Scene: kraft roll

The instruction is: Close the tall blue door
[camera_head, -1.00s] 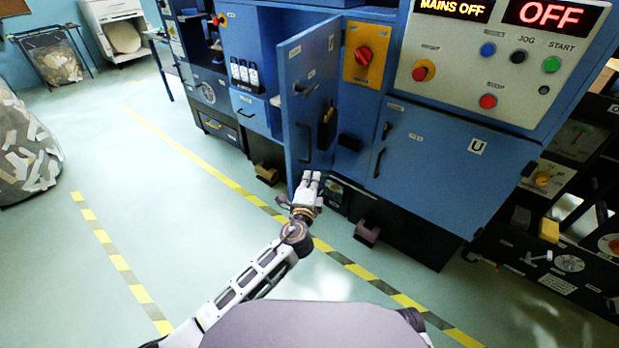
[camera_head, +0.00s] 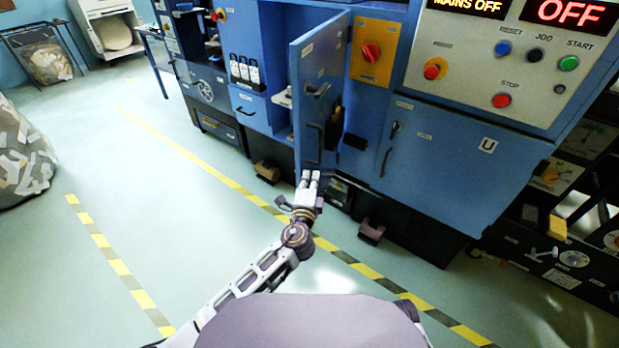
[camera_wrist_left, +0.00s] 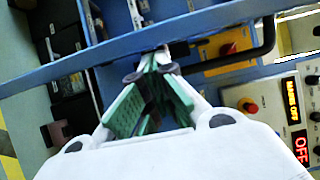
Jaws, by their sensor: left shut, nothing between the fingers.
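The tall blue door (camera_head: 316,85) stands open in the head view, swung out from the blue machine, with a black handle on its face. My left gripper (camera_head: 310,176) is shut and empty, near the door's lower end in that view. In the left wrist view the gripper's green-padded fingers (camera_wrist_left: 150,65) are closed together, and their tips overlap the blue door edge (camera_wrist_left: 130,45) that crosses the picture. I cannot tell whether they touch it. The black handle (camera_wrist_left: 262,45) shows to the right of the fingers. My right gripper is not in view.
A lower blue door (camera_head: 440,165) marked U is closed to the right. The control panel (camera_head: 500,65) above it reads OFF. A brown pedal (camera_head: 371,231) stands by the machine's base. Yellow-black floor tape (camera_head: 350,262) runs in front. The floor on the left is mostly clear.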

